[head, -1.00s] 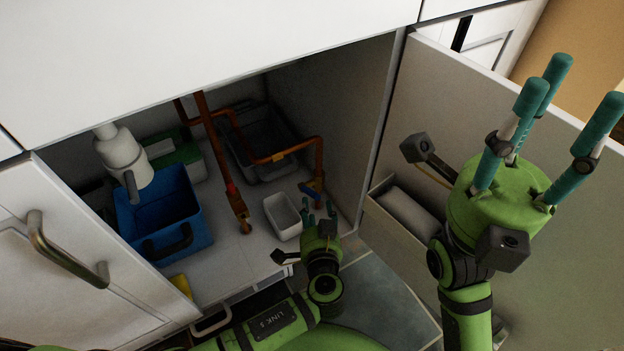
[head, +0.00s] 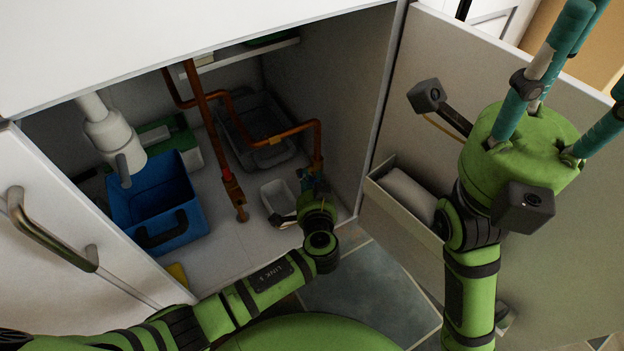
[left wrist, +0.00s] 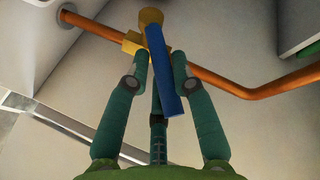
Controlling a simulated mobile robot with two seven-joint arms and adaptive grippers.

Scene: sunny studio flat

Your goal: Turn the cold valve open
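The cold valve has a blue lever handle (left wrist: 165,78) on a yellow body (left wrist: 133,44) fixed to a copper pipe. In the left wrist view the lever slants down between the fingers of my left gripper (left wrist: 161,64). The fingers stand on both sides of it with a narrow gap, and a third finger is behind its lower end. Firm contact cannot be told. In the head view my left gripper (head: 314,190) is inside the cabinet at the pipe's lower end and mostly hides the valve. My right gripper (head: 580,55) is raised, empty, with fingers spread.
A red-handled valve (head: 232,188) sits on the pipe to the left. A blue bin (head: 160,205), a small white tray (head: 277,197) and a grey basin (head: 262,125) stand on the cabinet floor. The open door (head: 400,205) with its bin is close on the right.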

